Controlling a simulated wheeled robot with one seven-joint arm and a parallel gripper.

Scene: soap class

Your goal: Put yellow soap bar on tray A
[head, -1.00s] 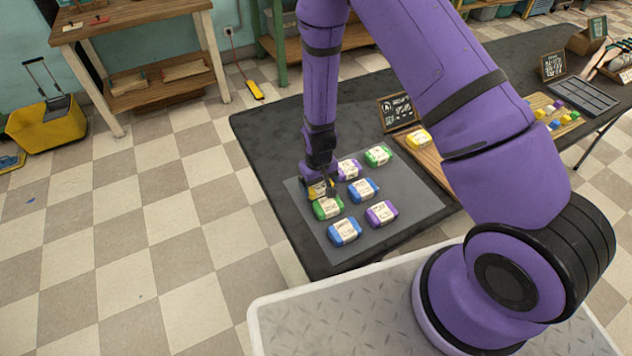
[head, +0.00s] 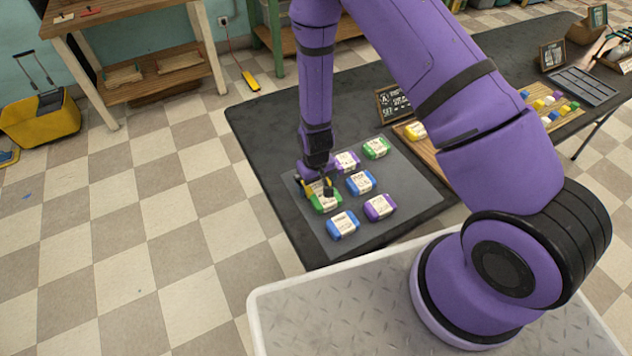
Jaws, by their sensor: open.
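A yellow soap bar with a pale label (head: 316,187) lies at the left side of a grey mat (head: 405,205), mostly hidden by my gripper. My gripper (head: 322,190) is open and points down over this bar, low at the mat; whether the fingers touch it I cannot tell. A wooden tray (head: 426,151) lies right of the mat, partly hidden behind my arm. Another yellow bar (head: 416,131) is on its far left part. A dark sign (head: 394,102) stands behind the tray; its letter seems to be A.
A green bar (head: 326,203) is close in front of my gripper. Several blue, purple and green bars share the mat. A second wooden board with small coloured pieces (head: 549,105) and a dark grid tray (head: 582,86) lie farther right on the black table (head: 262,128).

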